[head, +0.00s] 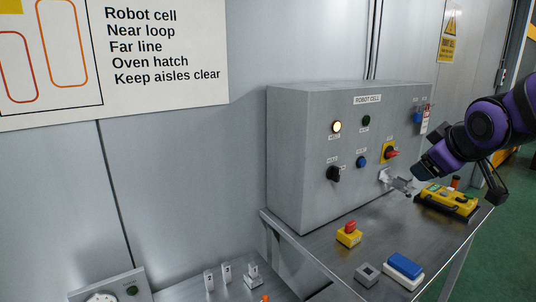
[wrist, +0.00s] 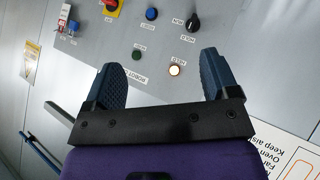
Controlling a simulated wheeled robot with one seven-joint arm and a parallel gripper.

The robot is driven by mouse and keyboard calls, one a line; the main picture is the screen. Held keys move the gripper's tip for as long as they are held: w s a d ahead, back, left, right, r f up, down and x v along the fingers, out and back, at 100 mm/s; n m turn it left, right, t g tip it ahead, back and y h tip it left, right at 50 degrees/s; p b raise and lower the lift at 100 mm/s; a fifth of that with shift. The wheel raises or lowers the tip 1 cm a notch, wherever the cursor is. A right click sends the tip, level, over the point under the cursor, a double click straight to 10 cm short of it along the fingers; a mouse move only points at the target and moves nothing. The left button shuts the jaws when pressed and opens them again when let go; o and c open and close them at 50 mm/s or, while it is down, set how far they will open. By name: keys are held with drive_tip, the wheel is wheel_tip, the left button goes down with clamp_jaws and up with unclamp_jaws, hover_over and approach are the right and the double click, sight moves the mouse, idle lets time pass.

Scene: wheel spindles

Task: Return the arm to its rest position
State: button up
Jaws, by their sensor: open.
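My purple arm reaches in from the right in the head view, and my gripper (head: 424,170) is in front of the right part of the grey control box (head: 300,150). In the wrist view my gripper (wrist: 162,70) has its two blue ridged fingers spread wide with nothing between them. The box face lies beyond the fingers, upside down in that view, with a lit lamp (wrist: 175,71) and a green lamp (wrist: 139,55). No contact between fingers and box shows.
A steel table (head: 320,258) carries the box, a red-and-yellow stop button (head: 349,233), a blue-and-white block (head: 404,269) and a yellow device (head: 449,200) below my arm. A metal bracket (head: 396,181) sticks out from the box near my gripper. A wall sign (head: 160,50) hangs left.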

drive_tip(key=s+a+m+g, duration=0.2)
drive_tip(key=s+m, duration=0.1)
drive_tip(key=s, duration=0.7)
drive_tip(key=s+a+m+g, duration=0.1)
drive_tip(key=s+m+g, duration=0.2)
drive_tip(key=s, duration=0.7)
drive_tip(key=shift+s+a+m+y, duration=0.25)
drive_tip(key=shift+a+m+y, duration=0.05)
drive_tip(key=shift+a+y, duration=0.1)
drive_tip(key=shift+o, duration=0.4)
drive_tip(key=shift+r, duration=0.1)
